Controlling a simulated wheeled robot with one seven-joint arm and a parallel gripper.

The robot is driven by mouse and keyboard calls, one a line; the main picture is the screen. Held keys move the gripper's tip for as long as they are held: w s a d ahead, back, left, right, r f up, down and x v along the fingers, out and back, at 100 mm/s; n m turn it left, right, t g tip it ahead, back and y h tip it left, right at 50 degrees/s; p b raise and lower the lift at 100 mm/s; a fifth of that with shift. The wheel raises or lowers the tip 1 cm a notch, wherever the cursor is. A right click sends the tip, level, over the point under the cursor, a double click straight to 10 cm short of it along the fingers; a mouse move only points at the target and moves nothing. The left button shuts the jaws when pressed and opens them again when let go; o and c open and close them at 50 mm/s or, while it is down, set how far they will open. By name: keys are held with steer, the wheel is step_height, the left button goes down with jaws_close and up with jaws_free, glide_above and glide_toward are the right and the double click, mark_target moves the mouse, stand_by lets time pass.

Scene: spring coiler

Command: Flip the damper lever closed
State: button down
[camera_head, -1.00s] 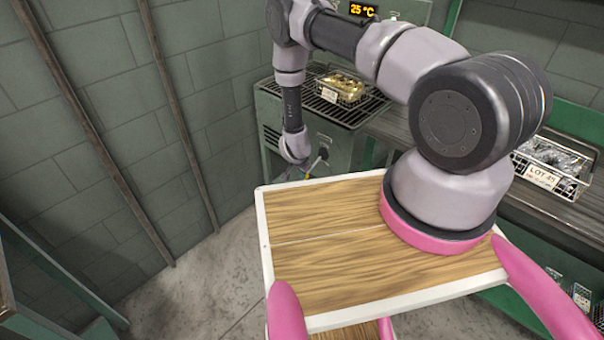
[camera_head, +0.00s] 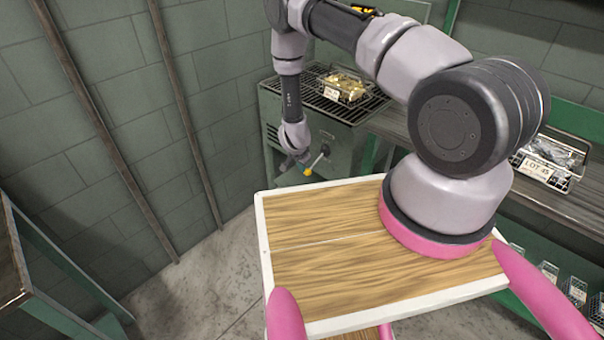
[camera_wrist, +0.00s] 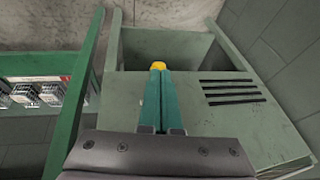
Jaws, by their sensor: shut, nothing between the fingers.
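The damper lever (camera_head: 317,160) sticks out from the side of the grey-green oven cabinet (camera_head: 335,135). It is a thin pale rod slanting down to a yellow knob (camera_head: 308,171). My gripper (camera_head: 300,158) hangs pointing down right beside the lever, close to the knob. In the wrist view my gripper's teal fingers (camera_wrist: 158,72) are together and empty. The yellow knob (camera_wrist: 158,64) shows just past the fingertips, in line with them. I cannot tell whether they touch. The rod is hidden behind the fingers there.
A wire basket of brass-coloured parts (camera_head: 342,86) stands on the cabinet's top grille. A basket marked LOT 45 (camera_head: 545,165) sits on the bench to the right. A green-framed table (camera_head: 25,265) is at left. Open floor lies between it and my platform.

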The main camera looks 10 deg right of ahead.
steer(key=s+a+v, duration=0.1)
steer(key=v, duration=0.7)
steer(key=shift+a, duration=0.2)
